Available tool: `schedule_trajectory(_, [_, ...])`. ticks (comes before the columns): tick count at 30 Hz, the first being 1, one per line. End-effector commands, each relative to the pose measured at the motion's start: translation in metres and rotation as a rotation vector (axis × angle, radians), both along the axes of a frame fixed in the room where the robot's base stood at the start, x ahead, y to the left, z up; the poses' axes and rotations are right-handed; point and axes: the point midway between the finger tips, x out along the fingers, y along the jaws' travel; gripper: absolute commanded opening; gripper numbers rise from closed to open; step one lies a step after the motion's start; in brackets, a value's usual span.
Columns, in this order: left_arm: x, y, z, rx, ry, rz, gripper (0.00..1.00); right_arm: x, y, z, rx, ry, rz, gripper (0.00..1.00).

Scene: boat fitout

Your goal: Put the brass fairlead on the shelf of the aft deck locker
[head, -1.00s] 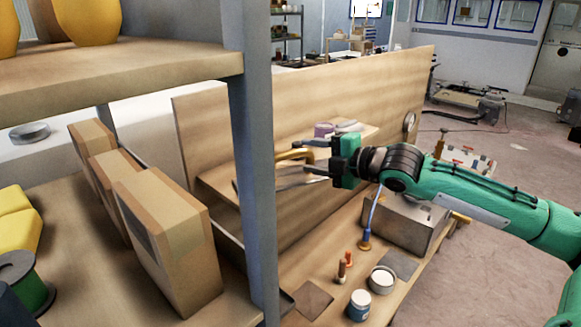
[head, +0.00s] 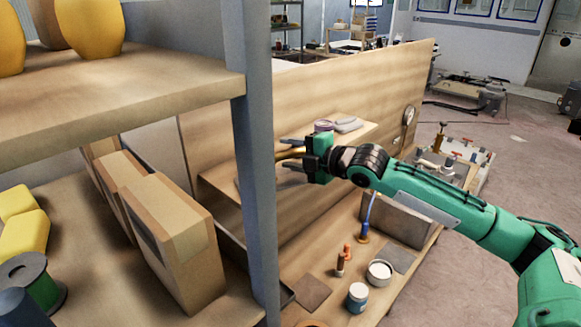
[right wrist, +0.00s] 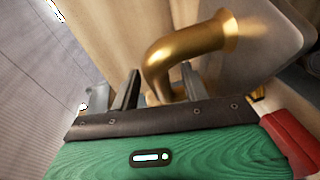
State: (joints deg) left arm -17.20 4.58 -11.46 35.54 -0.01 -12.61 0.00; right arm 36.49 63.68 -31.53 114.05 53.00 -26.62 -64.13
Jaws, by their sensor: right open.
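A bent brass tube with a flared end (right wrist: 185,48) shows in the right wrist view between the two fingers of my right gripper (right wrist: 158,88). It also shows in the head view (head: 287,154) at the fingers. I cannot tell whether this is the brass fairlead or whether it is fixed to something. My right gripper (head: 292,156) is open, in front of the wooden panel and near its small shelf (head: 222,187). I cannot tell which part is the aft deck locker. My left gripper is not in view.
A grey post (head: 258,180) and a rack shelf (head: 150,85) stand at left, with boxes (head: 175,240) below. A purple roll (head: 323,126) lies on the panel's shelf. The bench below holds a blue jar (head: 357,297), a white tin (head: 379,272) and a metal box (head: 400,222).

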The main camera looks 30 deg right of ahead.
Motion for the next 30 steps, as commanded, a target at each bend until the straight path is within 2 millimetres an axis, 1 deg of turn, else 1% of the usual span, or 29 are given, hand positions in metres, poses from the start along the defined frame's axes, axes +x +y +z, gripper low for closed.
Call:
schedule_trajectory(3, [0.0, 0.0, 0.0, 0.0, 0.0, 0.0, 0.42, 0.0, 0.0, 0.0, 0.0, 0.0, 0.0, 0.46])
schedule_trajectory(4, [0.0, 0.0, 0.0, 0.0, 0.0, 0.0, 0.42, 0.0, 0.0, 0.0, 0.0, 0.0, 0.0, 0.44])
schedule_trajectory(8, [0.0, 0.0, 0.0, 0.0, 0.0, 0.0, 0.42, 0.0, 0.0, 0.0, 0.0, 0.0, 0.0, 0.18])
schedule_trajectory(9, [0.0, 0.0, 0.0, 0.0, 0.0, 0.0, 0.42, 0.0, 0.0, 0.0, 0.0, 0.0, 0.0, 0.11])
schedule_trajectory(11, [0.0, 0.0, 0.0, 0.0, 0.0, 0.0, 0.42, 0.0, 0.0, 0.0, 0.0, 0.0, 0.0, 0.0])
schedule_trajectory(23, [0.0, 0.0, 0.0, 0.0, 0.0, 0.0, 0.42, 0.0, 0.0, 0.002, 0.0, -0.003, 0.0, 0.0])
schedule_trajectory(26, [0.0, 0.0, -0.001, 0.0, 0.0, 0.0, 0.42, 0.0, 0.0, 0.005, 0.0, -0.004, 0.0, 0.0])
schedule_trajectory(30, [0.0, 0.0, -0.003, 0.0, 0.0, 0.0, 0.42, 0.0, 0.0, 0.015, -0.001, -0.007, 0.0, 0.0])
